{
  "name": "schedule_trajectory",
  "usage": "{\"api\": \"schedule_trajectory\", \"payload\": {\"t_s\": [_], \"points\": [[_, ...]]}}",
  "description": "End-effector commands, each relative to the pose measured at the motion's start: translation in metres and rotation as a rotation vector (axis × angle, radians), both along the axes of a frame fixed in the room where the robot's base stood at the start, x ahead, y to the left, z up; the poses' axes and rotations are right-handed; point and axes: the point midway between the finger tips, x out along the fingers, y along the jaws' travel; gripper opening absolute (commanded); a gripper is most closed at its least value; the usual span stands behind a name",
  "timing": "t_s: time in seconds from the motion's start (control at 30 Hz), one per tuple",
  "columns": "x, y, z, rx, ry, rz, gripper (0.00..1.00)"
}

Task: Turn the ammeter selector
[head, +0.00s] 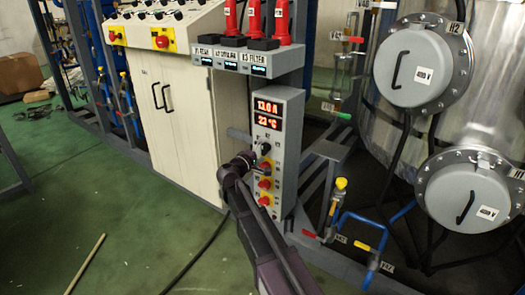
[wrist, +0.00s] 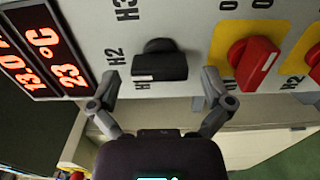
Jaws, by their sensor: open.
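The ammeter selector is a black knob (wrist: 159,62) with a white mark, among labels H1, H2 and H3 on a light panel (wrist: 195,20). In the head view the dark knob (head: 265,147) sits below the red displays of the grey control box (head: 291,125). My gripper (wrist: 160,78) is open, its two fingers spread to either side of the knob. I cannot tell whether they touch it. In the head view my gripper (head: 245,158) is at the box's front, left of the knob and partly hidden by my arm.
The display (head: 268,116) reads about 13.0 A and 23 °C. A red switch on a yellow plate (wrist: 254,65) is close to the right finger. More red switches (head: 265,183) lie below the selector. A white cabinet (head: 183,115) stands left; large flanged vessels (head: 420,65) stand right.

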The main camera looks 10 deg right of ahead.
Motion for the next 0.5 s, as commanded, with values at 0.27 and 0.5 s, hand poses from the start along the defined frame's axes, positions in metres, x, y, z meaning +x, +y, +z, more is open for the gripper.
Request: {"api": "schedule_trajectory", "payload": {"t_s": [0.27,0.5], "points": [[-0.026,0.022,0.0,0.0,0.0,0.002,1.0],[-0.055,0.049,0.0,0.0,0.0,0.002,1.0]]}}
